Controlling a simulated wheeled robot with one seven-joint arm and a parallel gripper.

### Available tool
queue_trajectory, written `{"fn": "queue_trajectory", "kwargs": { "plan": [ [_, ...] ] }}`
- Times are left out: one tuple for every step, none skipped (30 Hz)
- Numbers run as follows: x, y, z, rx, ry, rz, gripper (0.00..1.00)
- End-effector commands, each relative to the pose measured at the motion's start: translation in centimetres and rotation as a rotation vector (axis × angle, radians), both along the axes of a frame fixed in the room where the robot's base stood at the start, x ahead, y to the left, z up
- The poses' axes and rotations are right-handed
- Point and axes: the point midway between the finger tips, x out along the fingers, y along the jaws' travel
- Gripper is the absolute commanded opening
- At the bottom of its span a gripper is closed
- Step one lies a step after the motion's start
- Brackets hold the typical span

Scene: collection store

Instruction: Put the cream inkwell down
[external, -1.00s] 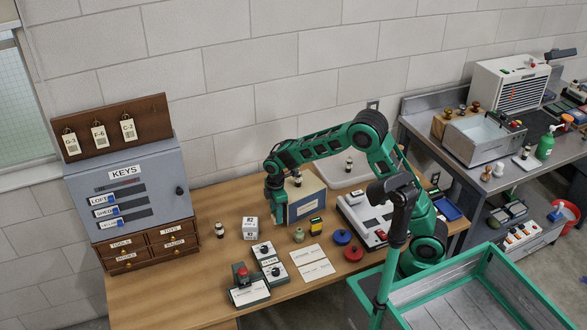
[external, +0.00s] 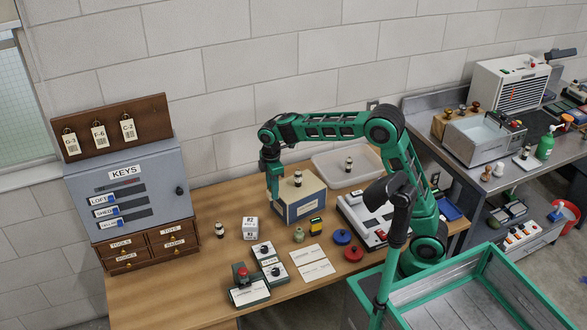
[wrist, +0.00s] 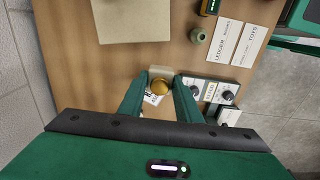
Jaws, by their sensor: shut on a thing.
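My gripper (external: 274,196) is at the left side of the blue box with the cream top, above the table. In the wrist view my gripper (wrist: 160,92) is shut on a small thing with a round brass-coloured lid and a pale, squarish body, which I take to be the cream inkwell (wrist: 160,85). In the external view the fingers hide it. I cannot tell whether its underside touches the table.
Bare wood (external: 190,274) lies at front left. A pale tray (external: 327,171) is behind.

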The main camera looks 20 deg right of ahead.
Motion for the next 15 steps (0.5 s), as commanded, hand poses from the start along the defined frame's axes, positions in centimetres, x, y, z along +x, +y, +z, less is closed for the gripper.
{"fn": "queue_trajectory", "kwargs": {
  "plan": [
    [-0.2,1.5,-0.4,-0.002,0.001,0.007,0.03],
    [-0.2,2.4,-0.6,-0.002,0.001,0.008,0.03],
    [-0.4,3.8,-1.0,-0.003,0.001,0.009,0.03],
    [-0.5,5.0,-1.3,-0.003,0.001,0.010,0.03],
    [-0.7,6.3,-1.7,-0.003,0.001,0.010,0.03],
    [-1.0,8.0,-2.1,-0.003,0.000,0.010,0.03],
    [-1.3,9.3,-2.5,-0.003,0.000,0.011,0.03],
    [-1.7,10.6,-2.9,-0.003,0.000,0.010,0.03],
    [-2.2,12.3,-3.5,-0.004,0.000,0.010,0.03],
    [-2.5,13.5,-3.8,-0.003,-0.001,0.009,0.03],
    [-2.9,14.7,-4.2,-0.003,0.000,0.008,0.03],
    [-3.5,16.2,-4.7,-0.003,0.000,0.008,0.03],
    [-3.9,17.2,-5.1,-0.003,0.000,0.006,0.03],
    [-4.3,18.2,-5.4,-0.002,0.000,0.007,0.03],
    [-4.8,19.3,-5.8,-0.001,-0.001,0.004,0.03]
  ]
}}
